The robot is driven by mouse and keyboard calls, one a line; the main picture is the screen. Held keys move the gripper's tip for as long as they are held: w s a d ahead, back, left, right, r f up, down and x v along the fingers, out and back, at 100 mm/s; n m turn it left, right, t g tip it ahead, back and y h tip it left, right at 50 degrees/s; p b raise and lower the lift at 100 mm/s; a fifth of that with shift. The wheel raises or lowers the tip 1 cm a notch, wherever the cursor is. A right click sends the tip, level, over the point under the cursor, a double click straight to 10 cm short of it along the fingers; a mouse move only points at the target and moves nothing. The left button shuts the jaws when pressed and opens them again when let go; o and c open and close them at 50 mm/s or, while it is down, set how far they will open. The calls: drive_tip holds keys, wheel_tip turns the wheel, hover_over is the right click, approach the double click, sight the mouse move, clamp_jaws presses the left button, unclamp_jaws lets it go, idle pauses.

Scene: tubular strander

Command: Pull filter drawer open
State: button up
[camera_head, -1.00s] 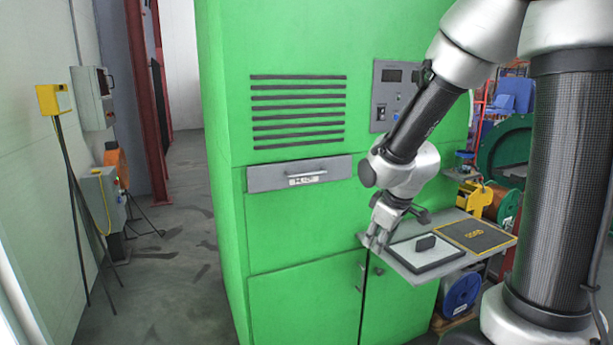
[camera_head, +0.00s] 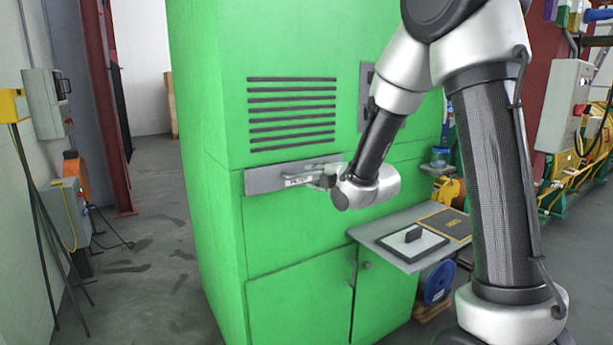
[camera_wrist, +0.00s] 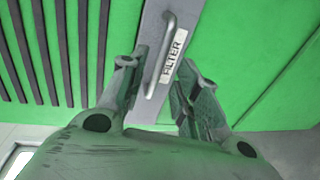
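The filter drawer (camera_head: 266,180) is a grey panel on the green cabinet, below the dark vent slots, and looks closed. In the wrist view its front (camera_wrist: 150,25) carries a white FILTER label (camera_wrist: 173,52) and a grey bar handle (camera_wrist: 158,60). My gripper (camera_head: 322,178) is at the drawer's right part in the head view and hides most of the handle. In the wrist view my gripper (camera_wrist: 160,68) has its fingers apart, one on each side of the handle and label. I see no clear grip on the handle; contact cannot be told.
The green cabinet (camera_head: 300,235) has lower doors with handles. Yellow and grey boxes on stands are at the left. The floor between is clear.

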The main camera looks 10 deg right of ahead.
sight(308, 174)
drive_tip(key=x, duration=0.6)
clamp_jaws()
